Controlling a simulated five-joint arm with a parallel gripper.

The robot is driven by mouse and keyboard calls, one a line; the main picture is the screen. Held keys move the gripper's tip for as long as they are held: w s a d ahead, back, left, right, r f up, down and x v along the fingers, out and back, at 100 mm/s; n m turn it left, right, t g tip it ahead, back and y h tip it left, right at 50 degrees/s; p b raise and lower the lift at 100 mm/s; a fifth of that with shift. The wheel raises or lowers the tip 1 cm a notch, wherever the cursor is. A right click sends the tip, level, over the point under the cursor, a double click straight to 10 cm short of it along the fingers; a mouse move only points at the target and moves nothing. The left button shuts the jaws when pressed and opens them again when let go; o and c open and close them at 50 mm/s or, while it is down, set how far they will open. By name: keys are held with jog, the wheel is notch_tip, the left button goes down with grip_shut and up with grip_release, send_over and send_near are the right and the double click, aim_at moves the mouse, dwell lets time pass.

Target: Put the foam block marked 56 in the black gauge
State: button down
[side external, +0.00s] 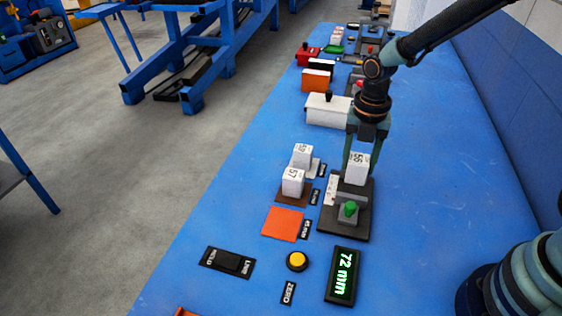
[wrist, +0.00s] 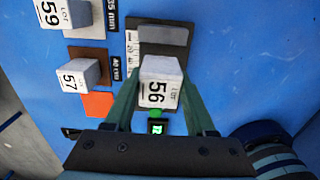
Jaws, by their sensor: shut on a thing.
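The white foam block marked 56 (side external: 356,168) is between the fingers of my gripper (side external: 357,158), which is shut on it. The wrist view also shows the block (wrist: 160,82) between both green fingers, its 56 face toward the camera. The black gauge (side external: 361,222) is a dark plate with a white scale along its left side and a green-topped part (side external: 349,209) at its front. The block is over the gauge plate, behind the green-topped part. I cannot tell whether its hidden underside touches the plate.
Block 57 (side external: 292,182) stands on a brown pad and block 59 (wrist: 70,14) on a grey pad, left of the gauge. The orange pad (side external: 282,224) is empty. A display (side external: 342,276) reads 72 mm. A yellow button (side external: 297,261) and a switch (side external: 228,262) are in front.

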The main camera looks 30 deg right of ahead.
aim_at(356, 174)
jog(key=shift+f, duration=0.4)
jog(key=shift+f, duration=0.3)
jog(key=shift+f, duration=0.65)
dwell(0.3)
jog(key=shift+f, duration=0.25)
jog(key=shift+f, duration=0.45)
dwell(0.9)
grip_release()
dwell(0.4)
